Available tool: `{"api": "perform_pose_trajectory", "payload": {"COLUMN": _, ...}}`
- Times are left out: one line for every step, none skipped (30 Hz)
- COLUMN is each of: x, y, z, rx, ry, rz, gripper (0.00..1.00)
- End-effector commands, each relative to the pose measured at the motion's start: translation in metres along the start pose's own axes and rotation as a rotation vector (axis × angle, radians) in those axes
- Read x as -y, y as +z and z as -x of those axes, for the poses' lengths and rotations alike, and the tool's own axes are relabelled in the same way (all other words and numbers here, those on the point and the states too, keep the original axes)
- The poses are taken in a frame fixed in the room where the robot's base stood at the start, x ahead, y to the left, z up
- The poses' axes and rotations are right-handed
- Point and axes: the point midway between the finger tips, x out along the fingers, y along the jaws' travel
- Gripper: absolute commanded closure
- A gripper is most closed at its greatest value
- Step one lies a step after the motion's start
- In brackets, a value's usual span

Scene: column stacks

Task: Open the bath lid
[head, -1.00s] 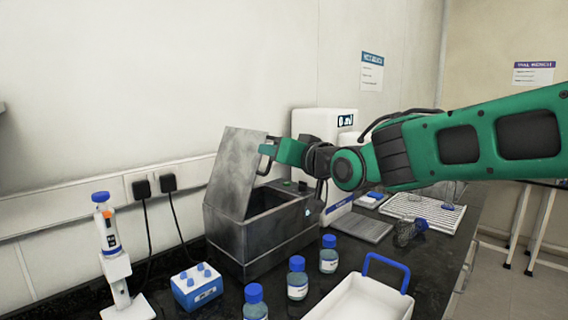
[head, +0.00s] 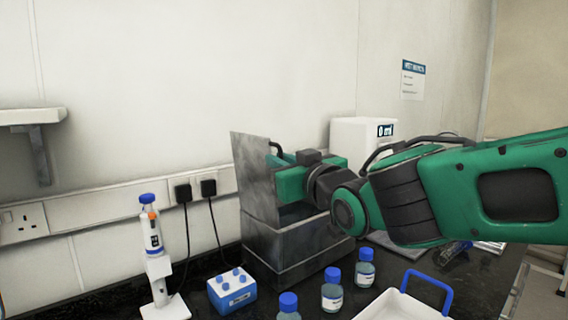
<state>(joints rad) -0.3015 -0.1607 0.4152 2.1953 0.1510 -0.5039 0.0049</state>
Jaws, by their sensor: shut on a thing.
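The grey metal bath (head: 300,249) stands on the dark bench in the middle of the head view. Its lid (head: 254,178) is raised and stands nearly upright along the bath's left side. My gripper (head: 276,160) is shut on the dark lid handle (head: 277,147) at the lid's upper right edge. My green arm reaches in from the right and hides much of the bath's right side and top opening. The fingertips are partly hidden.
A pipette on a stand (head: 153,245) and a blue tube rack (head: 232,290) stand front left. Several blue-capped bottles (head: 332,290) and a white tray with a blue handle (head: 405,306) are in front. A white device (head: 358,135) stands behind.

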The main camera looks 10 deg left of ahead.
Motion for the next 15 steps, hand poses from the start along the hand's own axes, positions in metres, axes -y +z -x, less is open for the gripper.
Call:
{"api": "perform_pose_trajectory", "payload": {"x": -0.0033, "y": 0.0092, "z": -0.0002, "rx": 0.019, "ry": 0.006, "rz": 0.004, "gripper": 1.0}}
{"api": "perform_pose_trajectory", "payload": {"x": -0.0034, "y": 0.0092, "z": -0.0002, "rx": 0.019, "ry": 0.006, "rz": 0.005, "gripper": 1.0}}
{"api": "perform_pose_trajectory", "payload": {"x": -0.0035, "y": 0.0092, "z": -0.0002, "rx": 0.019, "ry": 0.007, "rz": 0.005, "gripper": 1.0}}
{"api": "perform_pose_trajectory", "payload": {"x": -0.0036, "y": 0.0092, "z": -0.0002, "rx": 0.019, "ry": 0.007, "rz": 0.005, "gripper": 1.0}}
{"api": "perform_pose_trajectory", "payload": {"x": -0.0038, "y": 0.0092, "z": -0.0002, "rx": 0.019, "ry": 0.007, "rz": 0.004, "gripper": 1.0}}
{"api": "perform_pose_trajectory", "payload": {"x": -0.0039, "y": 0.0092, "z": -0.0002, "rx": 0.019, "ry": 0.007, "rz": 0.004, "gripper": 1.0}}
{"api": "perform_pose_trajectory", "payload": {"x": -0.004, "y": 0.0092, "z": -0.0002, "rx": 0.019, "ry": 0.007, "rz": 0.004, "gripper": 1.0}}
{"api": "perform_pose_trajectory", "payload": {"x": -0.004, "y": 0.0092, "z": -0.0002, "rx": 0.019, "ry": 0.007, "rz": 0.004, "gripper": 1.0}}
{"api": "perform_pose_trajectory", "payload": {"x": -0.0042, "y": 0.0093, "z": -0.0002, "rx": 0.019, "ry": 0.008, "rz": 0.004, "gripper": 1.0}}
{"api": "perform_pose_trajectory", "payload": {"x": -0.0042, "y": 0.0093, "z": -0.0003, "rx": 0.019, "ry": 0.008, "rz": 0.004, "gripper": 1.0}}
{"api": "perform_pose_trajectory", "payload": {"x": -0.0043, "y": 0.0093, "z": -0.0003, "rx": 0.019, "ry": 0.008, "rz": 0.004, "gripper": 0.8}}
{"api": "perform_pose_trajectory", "payload": {"x": -0.004, "y": 0.0088, "z": -0.0003, "rx": 0.018, "ry": 0.007, "rz": 0.004, "gripper": 0.74}}
{"api": "perform_pose_trajectory", "payload": {"x": -0.0037, "y": 0.0081, "z": -0.0003, "rx": 0.017, "ry": 0.007, "rz": 0.003, "gripper": 0.74}}
{"api": "perform_pose_trajectory", "payload": {"x": -0.0034, "y": 0.0073, "z": -0.0002, "rx": 0.015, "ry": 0.006, "rz": 0.003, "gripper": 0.74}}
{"api": "perform_pose_trajectory", "payload": {"x": -0.0031, "y": 0.0064, "z": -0.0001, "rx": 0.013, "ry": 0.006, "rz": 0.003, "gripper": 0.74}}
